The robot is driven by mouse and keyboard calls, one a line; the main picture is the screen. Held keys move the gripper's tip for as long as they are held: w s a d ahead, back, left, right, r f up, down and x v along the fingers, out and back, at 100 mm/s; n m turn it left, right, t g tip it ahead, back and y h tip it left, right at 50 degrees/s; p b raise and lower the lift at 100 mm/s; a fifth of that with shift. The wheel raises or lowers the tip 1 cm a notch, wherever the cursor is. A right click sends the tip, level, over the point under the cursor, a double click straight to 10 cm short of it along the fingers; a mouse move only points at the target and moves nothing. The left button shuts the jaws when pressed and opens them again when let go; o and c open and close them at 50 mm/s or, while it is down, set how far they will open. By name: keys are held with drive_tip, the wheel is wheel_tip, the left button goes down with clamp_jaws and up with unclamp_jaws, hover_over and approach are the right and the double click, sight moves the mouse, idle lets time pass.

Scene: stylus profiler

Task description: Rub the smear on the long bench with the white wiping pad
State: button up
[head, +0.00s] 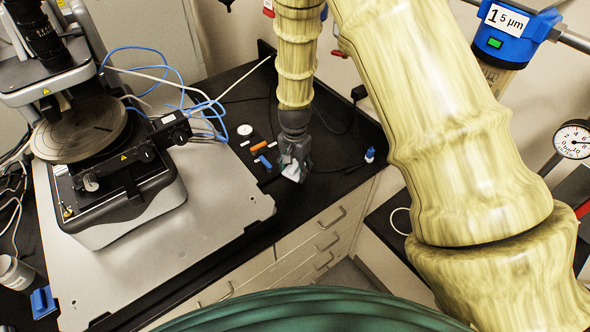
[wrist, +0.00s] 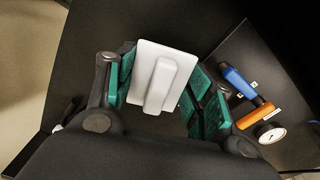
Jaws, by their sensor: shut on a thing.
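My gripper (head: 292,160) points down over the black long bench (head: 335,158) near its front edge. It is shut on the white wiping pad (head: 297,152). In the wrist view the pad (wrist: 163,75) shows its white plate and raised grip bar between the green-lined fingers of my gripper (wrist: 163,88). I cannot tell whether the pad touches the bench top. I see no smear in either view; it may be hidden under the pad or gripper.
Left of my gripper lie an orange item (head: 258,146), a blue-handled tool (head: 264,162) and a round dial (head: 244,129). A small blue-capped bottle (head: 369,155) stands to the right. The stylus profiler (head: 125,200) on its grey slab fills the left. Drawers (head: 310,240) are below the bench edge.

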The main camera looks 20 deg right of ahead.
drive_tip(key=shift+r, duration=0.55)
drive_tip(key=shift+r, duration=1.45)
